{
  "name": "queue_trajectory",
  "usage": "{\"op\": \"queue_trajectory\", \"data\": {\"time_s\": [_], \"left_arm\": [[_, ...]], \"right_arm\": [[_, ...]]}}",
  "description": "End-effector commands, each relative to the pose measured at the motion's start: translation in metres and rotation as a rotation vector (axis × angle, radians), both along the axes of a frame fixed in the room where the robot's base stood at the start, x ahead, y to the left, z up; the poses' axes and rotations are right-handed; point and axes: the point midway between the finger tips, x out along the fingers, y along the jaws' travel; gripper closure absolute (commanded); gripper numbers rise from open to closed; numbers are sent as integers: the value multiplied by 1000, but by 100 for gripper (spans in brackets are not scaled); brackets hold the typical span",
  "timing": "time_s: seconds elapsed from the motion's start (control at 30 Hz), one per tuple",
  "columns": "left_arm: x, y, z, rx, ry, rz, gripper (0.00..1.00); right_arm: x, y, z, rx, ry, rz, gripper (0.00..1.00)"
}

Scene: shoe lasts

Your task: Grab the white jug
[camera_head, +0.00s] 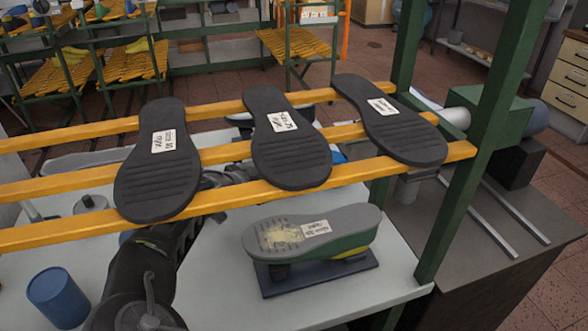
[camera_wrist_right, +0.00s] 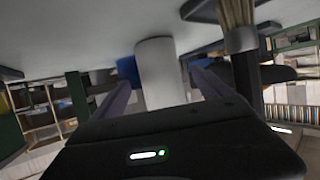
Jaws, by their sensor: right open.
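In the right wrist view, which seems to show the scene upside down, a plain pale cylinder that looks like the white jug (camera_wrist_right: 157,68) stands between the fingers of my right gripper (camera_wrist_right: 162,82). The fingers are apart, with one on each side of it. I cannot tell whether either finger touches it. In the head view, one black arm of mine rises from the bottom left of centre and passes behind the yellow slats. Its gripper is hidden there by the slats and soles. I cannot make out the jug clearly in the head view. My left gripper does not show.
A rack of yellow slats (camera_head: 60,190) with three black soles (camera_head: 288,140) crosses in front, with a green post (camera_head: 455,180) at right. Below, a grey-green shoe last (camera_head: 310,235) sits on a dark plate. A blue cup (camera_head: 58,298) stands at lower left.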

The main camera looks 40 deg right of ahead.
Motion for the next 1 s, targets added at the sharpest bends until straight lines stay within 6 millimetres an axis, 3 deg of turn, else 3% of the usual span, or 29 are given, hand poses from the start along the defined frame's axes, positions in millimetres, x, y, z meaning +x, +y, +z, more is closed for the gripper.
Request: {"op": "queue_trajectory", "data": {"time_s": [0.3,0.93,1.0], "left_arm": [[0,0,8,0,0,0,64],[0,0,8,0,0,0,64],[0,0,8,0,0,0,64]], "right_arm": [[10,-38,-16,0,1,-3,12],[11,-39,-17,0,0,-1,12],[11,-39,-17,0,0,-1,17]]}}
